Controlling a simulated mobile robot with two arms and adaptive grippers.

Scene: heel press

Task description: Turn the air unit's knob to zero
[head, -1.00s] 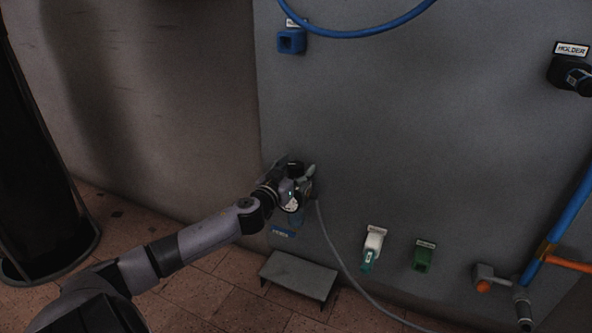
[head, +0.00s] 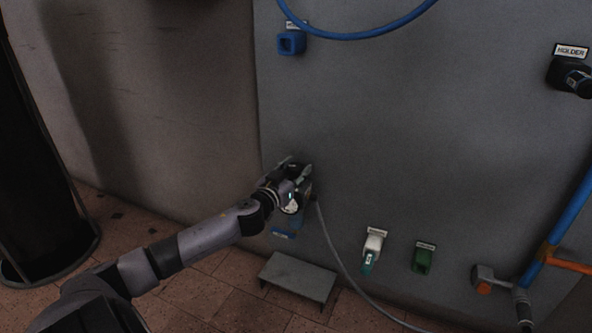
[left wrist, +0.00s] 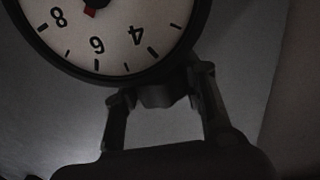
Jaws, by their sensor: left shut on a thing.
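The air unit (head: 292,206) is mounted low on the grey panel, with a round white gauge on it. In the left wrist view the gauge (left wrist: 128,53) shows the numbers 8, 6 and 4; its upper part is cut off, and a small red part shows near the dark hub. My left gripper (head: 297,172) is at the top of the unit, its fingers shut on the dark knob, mostly hidden in the head view. The knob (left wrist: 160,97) shows partly between the fingers in the left wrist view. The needle's reading cannot be told. My right gripper is not in view.
A grey hose (head: 333,250) runs down from the unit. A small grey step (head: 300,277) stands below it. The panel's middle is clear.

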